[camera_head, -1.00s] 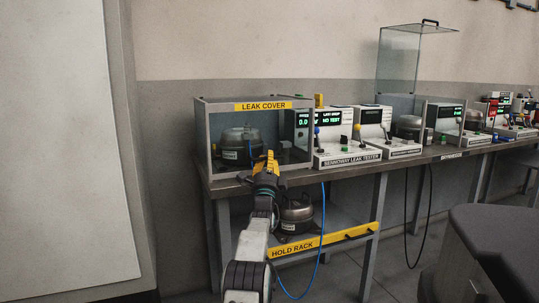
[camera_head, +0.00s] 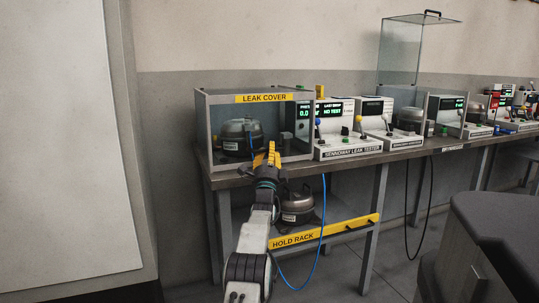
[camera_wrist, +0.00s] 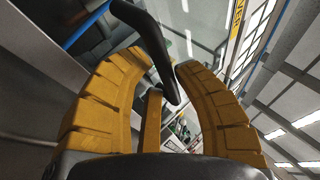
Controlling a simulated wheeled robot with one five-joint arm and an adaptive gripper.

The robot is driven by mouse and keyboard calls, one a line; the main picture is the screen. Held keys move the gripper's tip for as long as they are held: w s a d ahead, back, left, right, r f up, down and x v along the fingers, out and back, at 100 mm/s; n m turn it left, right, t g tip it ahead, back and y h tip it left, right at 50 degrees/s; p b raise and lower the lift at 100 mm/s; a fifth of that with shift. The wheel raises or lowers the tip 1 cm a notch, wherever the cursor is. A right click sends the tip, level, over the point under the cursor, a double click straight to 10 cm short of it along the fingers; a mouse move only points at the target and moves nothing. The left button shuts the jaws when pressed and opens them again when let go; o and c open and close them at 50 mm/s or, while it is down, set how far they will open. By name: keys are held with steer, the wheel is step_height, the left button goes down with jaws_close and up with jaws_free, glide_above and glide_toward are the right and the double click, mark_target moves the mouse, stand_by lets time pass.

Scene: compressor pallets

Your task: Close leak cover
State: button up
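The leak cover (camera_head: 203,112) is a grey-framed, clear-walled box at the left end of the bench, with a yellow LEAK COVER label (camera_head: 264,98) along its top front. A dark compressor (camera_head: 236,137) shows inside it. I cannot tell from here exactly how its clear panels stand. My gripper (camera_head: 272,147) is in front of the box's lower front. In the wrist view my gripper (camera_wrist: 160,68) has its yellow fingers curved apart, with a gap between the tips. A black curved bar, like a handle (camera_wrist: 150,35), runs down into that gap; whether the fingers touch it is unclear.
A leak tester (camera_head: 348,143) stands right of the box. Further right a clear cover with a black handle (camera_head: 440,14) stands raised. Below the bench a yellow-edged hold rack (camera_head: 325,232) carries a compressor (camera_head: 297,205), and a blue hose (camera_head: 322,235) hangs down. A dark block (camera_head: 490,235) is at lower right.

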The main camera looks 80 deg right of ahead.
steer(key=shift+w+f, duration=0.15)
steer(key=shift+f, duration=0.05)
steer(key=v, duration=1.1)
steer(key=shift+a, duration=0.4)
steer(key=shift+f, duration=0.1)
stand_by(0.8)
